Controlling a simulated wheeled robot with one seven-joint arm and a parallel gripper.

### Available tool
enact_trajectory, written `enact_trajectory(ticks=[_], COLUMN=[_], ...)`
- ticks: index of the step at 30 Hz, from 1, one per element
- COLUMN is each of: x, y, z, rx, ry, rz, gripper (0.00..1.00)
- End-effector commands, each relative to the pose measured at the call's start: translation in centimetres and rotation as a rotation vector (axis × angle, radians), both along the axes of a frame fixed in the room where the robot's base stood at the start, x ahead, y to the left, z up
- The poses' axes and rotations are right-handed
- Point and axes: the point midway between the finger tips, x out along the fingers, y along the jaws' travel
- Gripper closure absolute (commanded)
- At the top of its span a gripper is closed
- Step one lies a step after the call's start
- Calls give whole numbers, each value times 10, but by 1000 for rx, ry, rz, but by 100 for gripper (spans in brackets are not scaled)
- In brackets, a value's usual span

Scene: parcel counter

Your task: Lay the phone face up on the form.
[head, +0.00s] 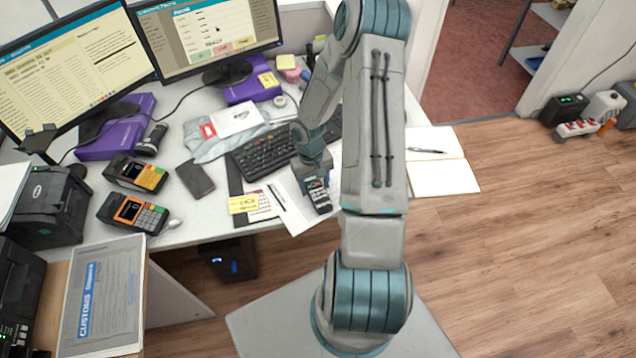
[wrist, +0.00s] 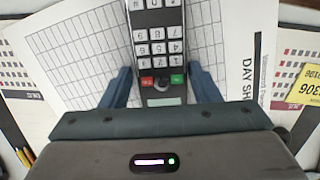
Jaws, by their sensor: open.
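The phone (wrist: 158,35), a dark keypad handset with red and green keys and a small screen, is face up over the form (wrist: 85,55), a white sheet with a printed grid. It appears to lie on the sheet. In the head view the phone (head: 320,200) shows just below my gripper (head: 316,182), over the form (head: 291,214) near the desk's front edge. In the wrist view my gripper (wrist: 162,88) is open, with one blue finger on each side of the phone's screen end. Whether the fingers touch it I cannot tell.
A keyboard (head: 262,152) lies behind the form. Yellow notes (head: 246,204) lie to its left, and an open notebook (head: 440,165) to its right. A dark flat object (head: 195,179) and card terminals (head: 133,213) are further left. The monitors (head: 210,35) stand behind.

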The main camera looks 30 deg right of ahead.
Motion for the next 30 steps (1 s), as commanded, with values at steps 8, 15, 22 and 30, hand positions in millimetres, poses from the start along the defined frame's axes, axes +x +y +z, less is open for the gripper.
enact_trajectory(ticks=[8,15,22,30], x=[-18,-19,-18,-18], y=[3,4,5,5], z=[69,90,91,91], rx=[-5,-5,-5,-5], ry=[-78,-88,-87,-86], rz=[8,11,13,13], gripper=[28,28,28,28])
